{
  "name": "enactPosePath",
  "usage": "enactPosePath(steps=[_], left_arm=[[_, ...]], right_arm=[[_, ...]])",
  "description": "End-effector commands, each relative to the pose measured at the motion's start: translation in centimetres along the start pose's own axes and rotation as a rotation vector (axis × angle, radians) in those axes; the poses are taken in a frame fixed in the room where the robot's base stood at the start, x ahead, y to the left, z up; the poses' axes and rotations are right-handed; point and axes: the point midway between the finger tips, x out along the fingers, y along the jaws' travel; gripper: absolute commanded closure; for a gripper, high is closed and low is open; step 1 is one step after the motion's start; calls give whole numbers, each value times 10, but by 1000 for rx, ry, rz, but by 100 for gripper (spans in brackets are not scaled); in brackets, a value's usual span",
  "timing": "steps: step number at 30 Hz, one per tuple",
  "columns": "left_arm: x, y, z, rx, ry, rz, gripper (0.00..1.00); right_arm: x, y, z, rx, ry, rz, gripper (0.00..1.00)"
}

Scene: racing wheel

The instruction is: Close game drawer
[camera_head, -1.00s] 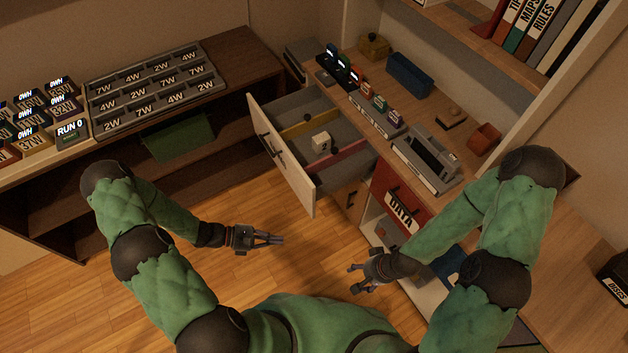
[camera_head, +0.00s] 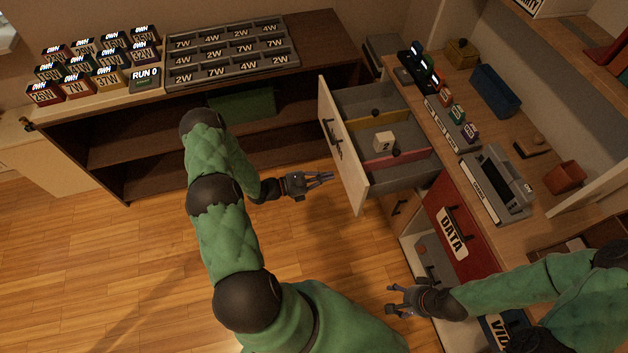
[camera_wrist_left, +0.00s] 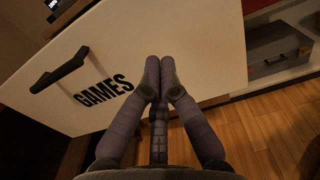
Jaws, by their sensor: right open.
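The game drawer (camera_head: 352,165) is pulled out from the desk unit in the head view. Its pale front panel faces left, with a dark handle (camera_head: 333,141). In the left wrist view the front (camera_wrist_left: 205,45) fills much of the picture, with the word GAMES beside the dark handle (camera_wrist_left: 60,70). My left gripper (camera_head: 328,177) is left of the drawer front, pointing at it, apart from it in the head view. Its fingertips (camera_wrist_left: 160,62) meet, with nothing seen between them. My right gripper (camera_head: 391,299) is open and empty, below the drawer near the lower cabinet.
The drawer holds a white cube (camera_head: 383,142) and coloured dividers. The desk top carries a grey console (camera_head: 497,185) and small items. A dark shelf unit (camera_head: 140,160) stands behind left. The wooden floor (camera_head: 130,260) is clear.

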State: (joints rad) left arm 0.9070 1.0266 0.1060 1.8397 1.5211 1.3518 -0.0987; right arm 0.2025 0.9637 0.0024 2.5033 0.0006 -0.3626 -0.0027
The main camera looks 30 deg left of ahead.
Motion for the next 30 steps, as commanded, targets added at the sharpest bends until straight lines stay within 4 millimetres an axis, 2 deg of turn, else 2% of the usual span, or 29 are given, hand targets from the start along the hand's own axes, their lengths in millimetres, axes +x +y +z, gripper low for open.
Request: enactPosePath(steps=[1,6,12,30], left_arm=[[11,-1,-2,0,-1,-4,100],[37,-1,-2,-1,-1,-4,100],[55,-1,-1,-1,0,-2,100],[63,-1,0,-1,0,-2,100]], right_arm=[[4,2,0,0,0,0,33],[12,4,0,0,0,0,33],[17,6,-1,0,0,0,33],[17,6,-1,0,0,0,33]])
